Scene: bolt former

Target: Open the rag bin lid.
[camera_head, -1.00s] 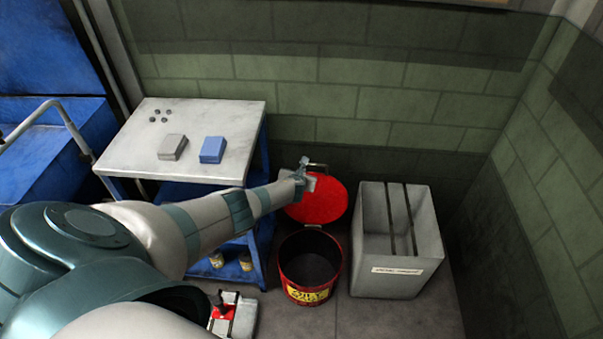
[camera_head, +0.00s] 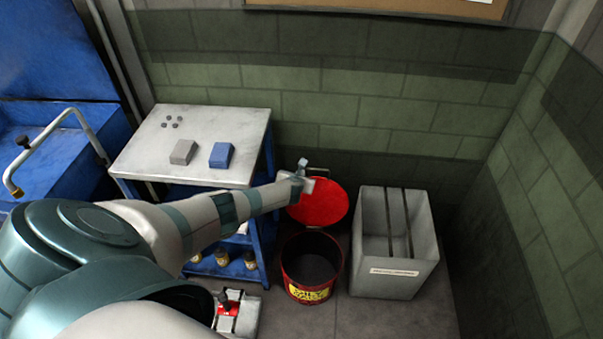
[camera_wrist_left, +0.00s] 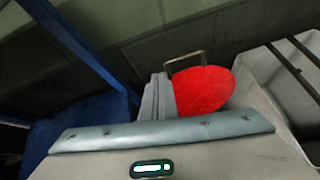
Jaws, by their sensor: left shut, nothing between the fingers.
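The red rag bin (camera_head: 312,268) stands on the floor, its round mouth uncovered and dark inside, with a yellow label on its front. Its red lid (camera_head: 322,203) is swung up and back behind the mouth, toward the wall. The lid also shows in the left wrist view (camera_wrist_left: 203,90), with a metal handle loop at its far edge. My left gripper (camera_head: 303,166) is shut and empty at the lid's upper left edge; I cannot tell whether it touches the lid. My right gripper is not in view.
A grey open bin (camera_head: 395,280) with two dark bars stands right of the rag bin. A workbench (camera_head: 190,120) with a grey and a blue block stands left, close to my left arm. A red and white item (camera_head: 235,312) lies on the floor. The green wall is close behind.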

